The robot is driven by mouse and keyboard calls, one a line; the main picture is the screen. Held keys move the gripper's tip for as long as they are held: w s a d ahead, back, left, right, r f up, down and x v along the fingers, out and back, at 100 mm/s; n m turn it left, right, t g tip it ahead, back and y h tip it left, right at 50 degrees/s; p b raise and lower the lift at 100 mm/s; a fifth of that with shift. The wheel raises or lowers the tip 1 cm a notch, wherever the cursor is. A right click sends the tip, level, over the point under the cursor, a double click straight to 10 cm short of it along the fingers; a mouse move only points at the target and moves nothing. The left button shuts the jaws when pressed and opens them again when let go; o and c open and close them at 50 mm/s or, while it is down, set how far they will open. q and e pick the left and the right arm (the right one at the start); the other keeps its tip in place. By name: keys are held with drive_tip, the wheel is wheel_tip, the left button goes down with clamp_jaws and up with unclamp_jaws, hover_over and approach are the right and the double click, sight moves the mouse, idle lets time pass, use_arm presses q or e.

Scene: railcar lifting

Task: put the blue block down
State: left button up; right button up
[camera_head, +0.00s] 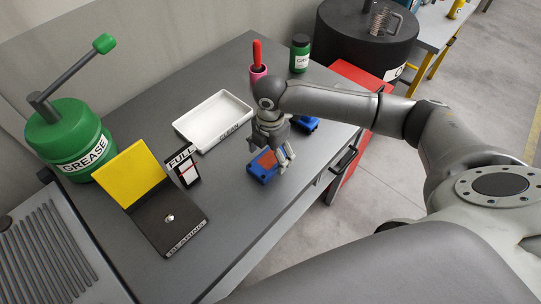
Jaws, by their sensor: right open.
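A blue block (260,173) with an orange patch on top appears to rest on the grey table, right of its middle and near the edge with the drawer handle. My right gripper (282,160) points down right at this block. Its fingers are open and cover the block's right side, so I cannot tell whether they touch it. A second blue object (306,124) lies farther back, partly hidden by my right arm. My left gripper is not in view.
A green grease pot (66,130) stands left. The front table area is clear.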

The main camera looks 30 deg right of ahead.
sight(270, 159)
wheel_tip(270, 159, up, 11)
drive_tip(key=b, duration=0.1)
drive_tip(key=shift+b, duration=0.4)
